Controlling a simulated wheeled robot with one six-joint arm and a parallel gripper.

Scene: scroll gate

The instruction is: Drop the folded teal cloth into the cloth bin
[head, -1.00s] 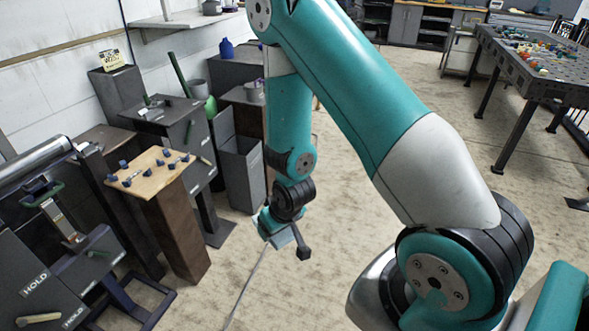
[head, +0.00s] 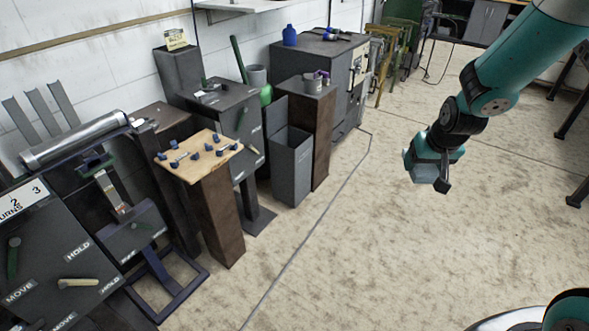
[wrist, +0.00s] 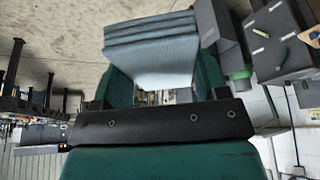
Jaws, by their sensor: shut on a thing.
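My gripper (head: 436,174) hangs in open air over bare floor, right of centre in the head view. It is shut on the folded teal cloth (head: 425,173), which looks pale blue-grey. In the wrist view the cloth (wrist: 152,48) shows as a stack of folded layers held between the fingers. A tall grey open-topped bin (head: 291,172), which looks like the cloth bin, stands on the floor near the wall, left of my gripper and well apart from it. Its inside is mostly hidden.
A brown pedestal (head: 322,130) with small pots stands right of the bin. A dark cabinet (head: 243,130) and a wooden-topped stand (head: 217,200) with small blue pieces are to its left. The floor (head: 370,240) between the bin and my gripper is clear.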

